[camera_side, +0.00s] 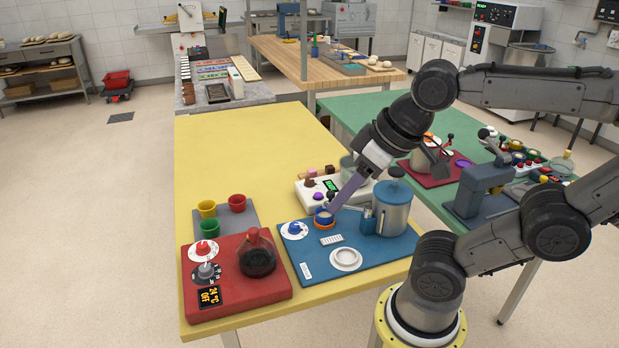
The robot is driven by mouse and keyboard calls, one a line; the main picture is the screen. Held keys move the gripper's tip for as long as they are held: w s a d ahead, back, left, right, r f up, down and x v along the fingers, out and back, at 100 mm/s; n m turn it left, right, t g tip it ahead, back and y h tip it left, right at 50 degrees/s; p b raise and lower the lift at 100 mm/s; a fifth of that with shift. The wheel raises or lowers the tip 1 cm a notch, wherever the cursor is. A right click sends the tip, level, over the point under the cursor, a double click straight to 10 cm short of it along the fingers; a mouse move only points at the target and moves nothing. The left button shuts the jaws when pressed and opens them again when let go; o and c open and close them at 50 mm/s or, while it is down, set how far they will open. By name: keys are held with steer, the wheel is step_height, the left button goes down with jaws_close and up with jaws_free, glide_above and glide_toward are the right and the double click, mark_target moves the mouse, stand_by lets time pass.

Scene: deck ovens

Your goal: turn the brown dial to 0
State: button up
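I cannot make out a clearly brown dial with a readable scale. A white box (305,196) with a green display (330,185) carries small dark, purple and red knobs, partly behind my gripper; their exact colours and settings are too small to tell. My gripper (326,212) reaches down in front of this box, over the back of a blue board (355,270). The finger gap is not visible.
The blue board holds a white dial with a blue knob (294,229), a blue-grey canister (393,210) and a white ring (345,259). A red board (262,288) has two dials and a dark flask (257,258). Several cups stand behind it. The yellow table (235,140) is clear at the back.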

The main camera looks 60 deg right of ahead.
steer(key=o, duration=0.3)
steer(key=shift+m, duration=0.7)
steer(key=w+r, duration=0.2)
steer(key=w+d+r, duration=0.1)
steer(key=w+r, duration=0.1)
steer(key=shift+w+r, duration=0.15)
steer(key=shift+r, duration=0.1)
steer(key=w+d+r+m+g, duration=0.1)
steer(key=w+d+r+m, duration=0.15)
steer(key=w, duration=0.25)
steer(key=m+g, duration=0.5)
steer(key=m, duration=0.2)
glide_above(309, 179)
step_height(309, 179, down, 16)
step_height(309, 179, down, 13)
steer(key=shift+f, duration=0.15)
jaws_close()
